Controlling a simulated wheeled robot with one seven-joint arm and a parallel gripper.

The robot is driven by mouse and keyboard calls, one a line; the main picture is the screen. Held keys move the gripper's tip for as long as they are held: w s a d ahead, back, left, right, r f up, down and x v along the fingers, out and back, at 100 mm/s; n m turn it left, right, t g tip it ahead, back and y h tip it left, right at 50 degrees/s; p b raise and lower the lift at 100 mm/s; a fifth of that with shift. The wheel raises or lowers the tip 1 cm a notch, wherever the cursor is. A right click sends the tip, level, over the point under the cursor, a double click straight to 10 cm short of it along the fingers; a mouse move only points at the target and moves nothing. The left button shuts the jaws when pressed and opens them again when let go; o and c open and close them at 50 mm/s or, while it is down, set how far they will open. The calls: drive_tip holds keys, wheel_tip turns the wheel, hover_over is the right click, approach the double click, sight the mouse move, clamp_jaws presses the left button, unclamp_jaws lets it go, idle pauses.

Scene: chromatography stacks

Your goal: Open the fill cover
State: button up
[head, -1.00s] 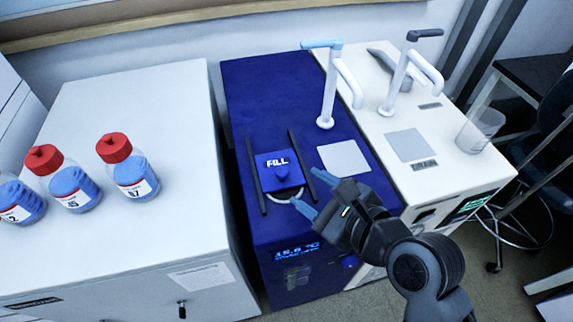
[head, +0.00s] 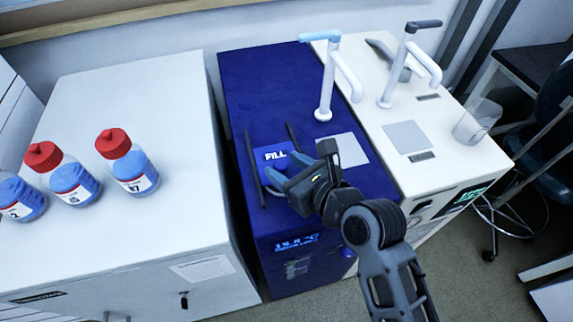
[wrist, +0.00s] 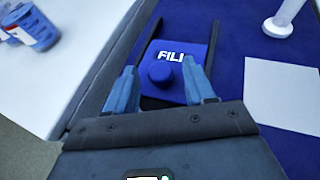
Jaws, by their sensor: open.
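The fill cover (head: 271,153) is a blue square plate marked FILL, on top of the dark blue unit (head: 255,85), between two dark rails. In the wrist view the cover (wrist: 181,55) shows a round blue knob (wrist: 160,73) near its front edge. A dark strip shows just in front of the cover between the rails. My gripper (wrist: 160,88) is open, with one blue finger on each side of the knob. In the head view my gripper (head: 284,168) is over the front of the cover and hides the knob. I cannot tell whether the fingers touch it.
A dark rail (head: 254,170) runs along each side of the cover. A white faucet (head: 325,85) stands behind on the blue unit. Bottles with red caps (head: 127,160) stand on the white cabinet at left. A clear beaker (head: 477,120) stands on the white unit at right.

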drive_tip(key=shift+w+a+f, duration=0.1)
drive_tip(key=shift+w+a, duration=0.05)
clamp_jaws()
idle(0.5)
